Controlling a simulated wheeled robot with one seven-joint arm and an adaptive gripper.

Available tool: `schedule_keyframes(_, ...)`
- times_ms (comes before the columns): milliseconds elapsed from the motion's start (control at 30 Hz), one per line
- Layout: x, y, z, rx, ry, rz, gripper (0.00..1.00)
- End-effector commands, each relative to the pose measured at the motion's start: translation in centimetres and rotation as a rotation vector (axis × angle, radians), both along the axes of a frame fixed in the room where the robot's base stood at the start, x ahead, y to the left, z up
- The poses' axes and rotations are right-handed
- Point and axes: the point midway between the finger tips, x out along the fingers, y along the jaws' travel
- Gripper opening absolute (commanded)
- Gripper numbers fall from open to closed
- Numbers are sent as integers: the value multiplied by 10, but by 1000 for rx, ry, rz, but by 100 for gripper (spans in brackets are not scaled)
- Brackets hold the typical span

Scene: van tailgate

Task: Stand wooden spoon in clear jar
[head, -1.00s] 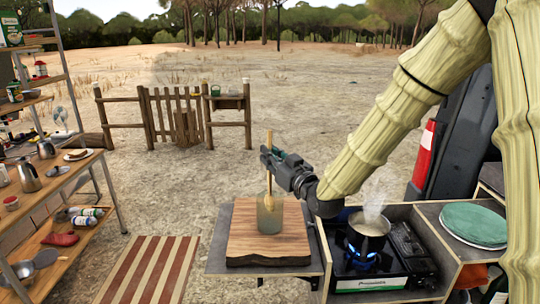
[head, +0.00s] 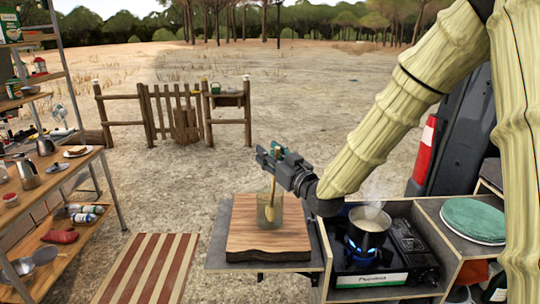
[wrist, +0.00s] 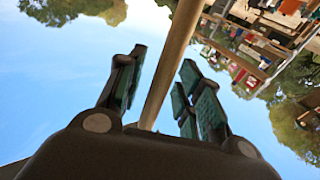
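The clear jar (head: 261,219) stands upright on a wooden board in the head view. The wooden spoon (head: 272,190) is in the jar, bowl end down, with its handle rising past the rim and leaning slightly. My gripper (head: 268,157) is above the jar at the upper part of the handle. In the wrist view, the handle (wrist: 168,70) runs between the two spread fingers of my gripper (wrist: 162,75), with gaps showing on both sides. Whether the bowl touches the jar's bottom is hard to tell.
The wooden board (head: 245,243) lies on a grey side shelf (head: 217,258). To its right, a steaming pot (head: 370,217) sits on a lit stove (head: 375,262). A laden shelf rack (head: 110,185) stands left, beyond a striped mat (head: 148,268).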

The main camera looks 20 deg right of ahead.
Motion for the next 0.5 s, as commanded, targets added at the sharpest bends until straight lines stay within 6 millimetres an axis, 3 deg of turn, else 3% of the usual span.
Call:
schedule_keyframes(233, -17, -6, -2, 0, 0, -2, 35)
schedule_keyframes(500, -63, -20, -7, 2, 2, -1, 35)
